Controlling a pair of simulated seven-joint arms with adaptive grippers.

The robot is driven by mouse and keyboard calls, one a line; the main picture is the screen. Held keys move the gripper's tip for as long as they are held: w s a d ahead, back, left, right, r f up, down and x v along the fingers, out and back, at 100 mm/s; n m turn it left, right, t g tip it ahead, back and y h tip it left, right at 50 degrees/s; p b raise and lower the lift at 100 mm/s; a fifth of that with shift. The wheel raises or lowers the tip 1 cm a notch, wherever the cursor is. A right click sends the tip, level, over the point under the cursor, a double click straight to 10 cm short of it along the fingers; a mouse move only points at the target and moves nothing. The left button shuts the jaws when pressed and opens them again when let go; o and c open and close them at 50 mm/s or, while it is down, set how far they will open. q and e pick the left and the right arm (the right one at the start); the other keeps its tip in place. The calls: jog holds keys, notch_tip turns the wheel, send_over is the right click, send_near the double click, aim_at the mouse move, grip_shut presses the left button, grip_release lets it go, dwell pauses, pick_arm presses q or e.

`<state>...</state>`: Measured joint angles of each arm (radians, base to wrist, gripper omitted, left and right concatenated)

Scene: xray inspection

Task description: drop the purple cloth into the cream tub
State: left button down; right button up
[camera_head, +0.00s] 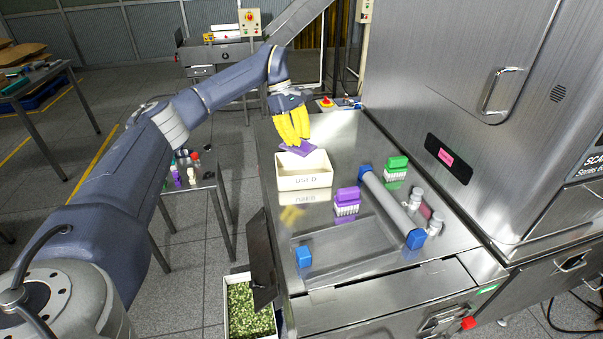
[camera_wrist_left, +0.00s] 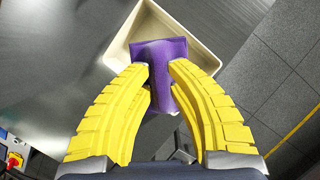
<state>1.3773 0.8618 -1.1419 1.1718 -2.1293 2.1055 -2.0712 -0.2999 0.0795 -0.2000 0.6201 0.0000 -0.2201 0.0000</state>
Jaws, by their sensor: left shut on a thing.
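The purple cloth (camera_head: 298,148) is pinched between the yellow fingers of my left gripper (camera_head: 293,140). The cream tub (camera_head: 304,182), marked "USED", stands on the steel bench below. In the head view the cloth is over the back part of the tub. The left wrist view shows the cloth (camera_wrist_left: 165,57) between the fingertips of my left gripper (camera_wrist_left: 159,70), with the tub's rim (camera_wrist_left: 122,45) around and beneath it. The cloth appears above the tub's opening; I cannot tell how far above. My right gripper is not in view.
On the steel bench (camera_head: 350,140) stand a purple-topped rack (camera_head: 347,200), a green-topped rack (camera_head: 396,170), a grey roller with blue ends (camera_head: 392,205) and small jars (camera_head: 414,198). The large steel machine (camera_head: 450,110) borders the right. A bin of green bits (camera_head: 250,312) stands below, front left.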

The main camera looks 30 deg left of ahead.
pick_arm(q)
jog(key=c, duration=1.2)
grip_release()
jog(key=shift+c, duration=0.2)
jog(key=v, duration=1.2)
jog(key=shift+d, duration=0.1)
jog(key=shift+w+d, duration=0.1)
